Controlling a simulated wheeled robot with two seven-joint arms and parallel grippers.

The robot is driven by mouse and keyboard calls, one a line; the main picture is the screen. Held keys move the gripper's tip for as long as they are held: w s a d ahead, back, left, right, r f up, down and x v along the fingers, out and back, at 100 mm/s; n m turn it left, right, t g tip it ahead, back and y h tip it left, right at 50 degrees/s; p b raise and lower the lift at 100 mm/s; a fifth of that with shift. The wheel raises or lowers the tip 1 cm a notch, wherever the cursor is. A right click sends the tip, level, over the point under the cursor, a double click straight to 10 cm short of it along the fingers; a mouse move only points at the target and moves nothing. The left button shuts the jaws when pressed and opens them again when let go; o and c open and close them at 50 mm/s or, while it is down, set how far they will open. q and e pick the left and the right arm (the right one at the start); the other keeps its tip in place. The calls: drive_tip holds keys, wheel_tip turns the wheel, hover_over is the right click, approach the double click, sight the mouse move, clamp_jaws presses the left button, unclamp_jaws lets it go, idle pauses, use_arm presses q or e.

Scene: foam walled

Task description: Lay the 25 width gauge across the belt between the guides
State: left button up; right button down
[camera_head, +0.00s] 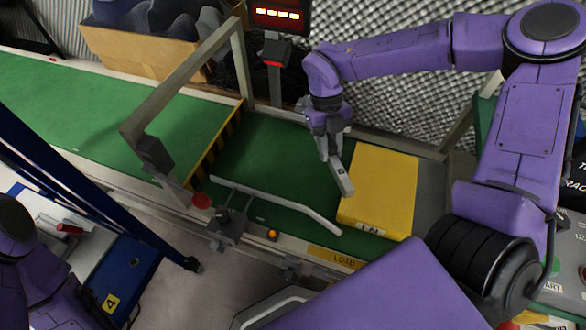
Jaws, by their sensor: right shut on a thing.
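My right gripper (333,154) points down over the green belt (270,160). It is shut on a grey bar (341,178), which I take to be the width gauge; its number is not readable. The bar slants down toward the viewer, with its near end beside the yellow block's left edge. I cannot tell whether it touches the belt or the block. The front guide (275,200) is a pale bent rail along the near side of the belt. A grey rail (400,144) runs along the far side, partly hidden by my right gripper. My left gripper is out of view.
A yellow block (380,188) lies on the belt right of the bar. A grey gantry frame (188,82) spans the belt at left. A cardboard box (140,50) stands behind. A blue frame (85,195) is at lower left. The belt left of the bar is clear.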

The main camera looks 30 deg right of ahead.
drive_tip(key=m, duration=0.1)
drive_tip(key=s+m+y+b, duration=0.1)
drive_tip(key=m, duration=0.1)
drive_tip(key=s+a+f+m+b, duration=0.1)
drive_tip(key=shift+m+t+y, duration=0.4)
drive_tip(key=m+b, duration=0.1)
drive_tip(key=m, duration=0.1)
drive_tip(key=m+b, duration=0.1)
drive_tip(key=b, duration=0.4)
hover_over(291, 167)
drive_tip(key=d, duration=0.1)
drive_tip(key=shift+t+y, duration=0.4)
drive_tip(key=f, duration=0.8)
drive_tip(key=shift+w+d+f, duration=0.1)
drive_tip(key=shift+w+f, duration=0.15)
drive_tip(key=shift+f, duration=0.15)
drive_tip(key=f, duration=0.1)
drive_tip(key=f+b, duration=0.1)
drive_tip(key=f, duration=0.1)
drive_tip(key=shift+w+f, duration=0.25)
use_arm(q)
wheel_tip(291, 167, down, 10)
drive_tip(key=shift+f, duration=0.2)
use_arm(e)
drive_tip(key=c, duration=0.9)
unclamp_jaws()
drive_tip(key=shift+f, duration=0.1)
